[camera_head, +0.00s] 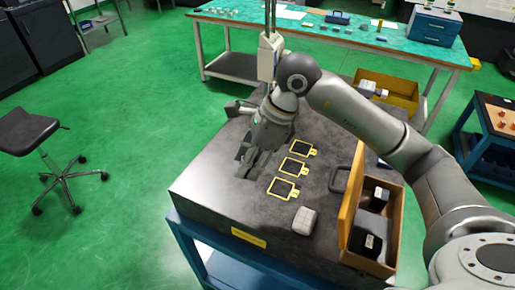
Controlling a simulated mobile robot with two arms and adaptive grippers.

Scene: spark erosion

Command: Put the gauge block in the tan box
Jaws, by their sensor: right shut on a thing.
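My right gripper (250,165) points down over the left part of the dark granite plate (215,185). It is shut on a small grey thing, which seems to be the gauge block; the fingers hide most of it. I cannot tell whether it touches the plate. The tan box (347,205) stands at the plate's right side with its lid raised on the left. Black blocks lie inside the box. My left gripper is not in view.
Three yellow-framed dark pads (283,188) lie on the plate right of my gripper. A pale rounded block (304,220) sits near the front edge. An upright stand (268,55) rises behind my gripper. A yellow bin (400,88) stands behind my arm.

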